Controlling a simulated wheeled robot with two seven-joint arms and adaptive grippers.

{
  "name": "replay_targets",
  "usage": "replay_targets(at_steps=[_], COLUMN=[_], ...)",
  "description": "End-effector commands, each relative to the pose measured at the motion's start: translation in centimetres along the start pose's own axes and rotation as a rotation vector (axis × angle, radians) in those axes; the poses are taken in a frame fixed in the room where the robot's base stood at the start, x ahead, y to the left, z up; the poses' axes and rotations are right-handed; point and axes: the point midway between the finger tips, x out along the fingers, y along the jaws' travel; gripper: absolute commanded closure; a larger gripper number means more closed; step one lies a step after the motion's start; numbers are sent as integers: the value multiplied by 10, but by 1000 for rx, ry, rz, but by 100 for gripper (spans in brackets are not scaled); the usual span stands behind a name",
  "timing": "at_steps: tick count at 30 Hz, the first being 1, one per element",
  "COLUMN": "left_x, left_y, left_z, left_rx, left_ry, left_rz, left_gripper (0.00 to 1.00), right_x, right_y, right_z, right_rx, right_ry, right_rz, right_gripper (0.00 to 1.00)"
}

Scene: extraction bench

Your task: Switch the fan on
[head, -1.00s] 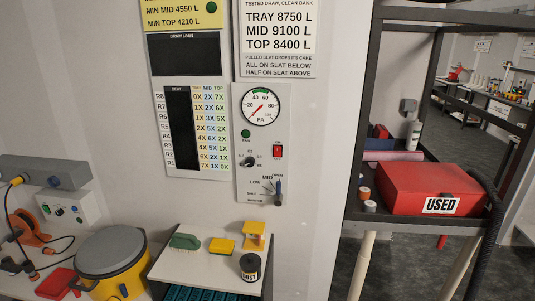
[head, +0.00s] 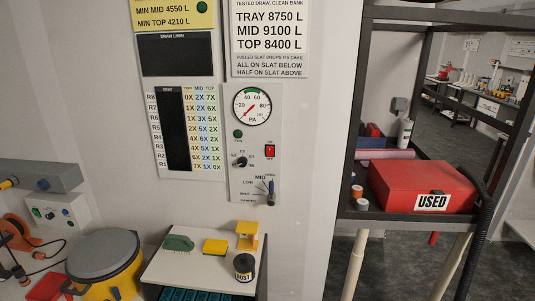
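The fan's control panel (head: 255,185) is a pale plate on the wall, left of the shelf rack. A lever with a dark blue handle (head: 271,187) is at the bottom, beside the LOW and MID marks. The switch position is too small to tell. Neither gripper is in view.
Below the panel, a white shelf (head: 200,268) holds a green brush (head: 178,243), a yellow sponge (head: 215,247), a yellow stand (head: 247,236) and a DUST jar (head: 244,267). A yellow bucket (head: 105,262) stands left. A red USED box (head: 420,186) sits on the rack at right.

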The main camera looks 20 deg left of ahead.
Motion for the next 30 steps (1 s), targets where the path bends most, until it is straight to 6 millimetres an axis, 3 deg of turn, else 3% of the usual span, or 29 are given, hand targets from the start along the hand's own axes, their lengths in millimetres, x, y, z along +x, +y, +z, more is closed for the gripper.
replay_targets(at_steps=[11,30], left_x=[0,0], left_y=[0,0], left_z=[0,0], left_rx=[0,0], left_ry=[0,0], left_rz=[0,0], left_gripper=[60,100], right_x=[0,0], right_y=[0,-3], right_z=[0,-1], right_rx=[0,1], right_ry=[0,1], right_rz=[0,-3], right_gripper=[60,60])
